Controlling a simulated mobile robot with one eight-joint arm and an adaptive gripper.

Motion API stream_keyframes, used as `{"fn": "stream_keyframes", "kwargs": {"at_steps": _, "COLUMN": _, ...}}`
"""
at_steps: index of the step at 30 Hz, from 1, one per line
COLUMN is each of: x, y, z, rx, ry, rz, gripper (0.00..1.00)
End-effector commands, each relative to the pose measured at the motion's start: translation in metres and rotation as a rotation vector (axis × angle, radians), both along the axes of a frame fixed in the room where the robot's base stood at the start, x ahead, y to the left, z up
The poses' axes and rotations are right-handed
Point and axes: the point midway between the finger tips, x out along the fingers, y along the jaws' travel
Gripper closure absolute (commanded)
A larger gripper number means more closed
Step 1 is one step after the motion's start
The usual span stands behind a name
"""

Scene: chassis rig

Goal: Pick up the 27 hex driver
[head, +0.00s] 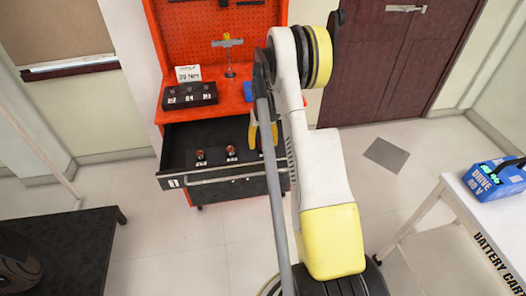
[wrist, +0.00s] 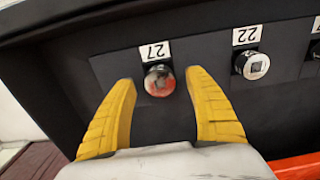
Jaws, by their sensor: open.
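The 27 hex driver (wrist: 159,81) is a round, metallic piece with a reddish patch, in a dark holder under an upside-down "27" label in the wrist view. My gripper (wrist: 160,78) is open, with one yellow finger on each side of the driver's end in the picture. I cannot tell how far the fingertips are above it, and no contact shows. In the head view my gripper (head: 262,133) is over the right part of the open drawer (head: 222,178). The 27 driver is not visible there, apparently hidden by my arm and gripper.
A driver marked 22 (wrist: 253,65) stands beside it, with another at the right edge. A red workbench (head: 231,98) above the drawer bears a black socket block (head: 189,96), a "39 Nm" sign (head: 188,74) and a T-handled tool (head: 229,58). A battery cart (head: 487,205) stands right.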

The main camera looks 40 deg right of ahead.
Motion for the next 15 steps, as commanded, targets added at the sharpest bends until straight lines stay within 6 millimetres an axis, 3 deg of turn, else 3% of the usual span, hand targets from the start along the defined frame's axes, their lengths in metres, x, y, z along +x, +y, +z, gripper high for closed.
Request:
{"fn": "stream_keyframes", "kwargs": {"at_steps": 3, "x": -0.0003, "y": -0.0001, "z": -0.0140, "rx": 0.000, "ry": 0.000, "rz": 0.000, "gripper": 0.37}}
{"fn": "stream_keyframes", "kwargs": {"at_steps": 9, "x": -0.0003, "y": 0.0001, "z": -0.0124, "rx": 0.000, "ry": 0.000, "rz": 0.000, "gripper": 0.39}}
{"fn": "stream_keyframes", "kwargs": {"at_steps": 15, "x": -0.0002, "y": 0.0000, "z": -0.0122, "rx": 0.000, "ry": 0.000, "rz": 0.000, "gripper": 1.00}}
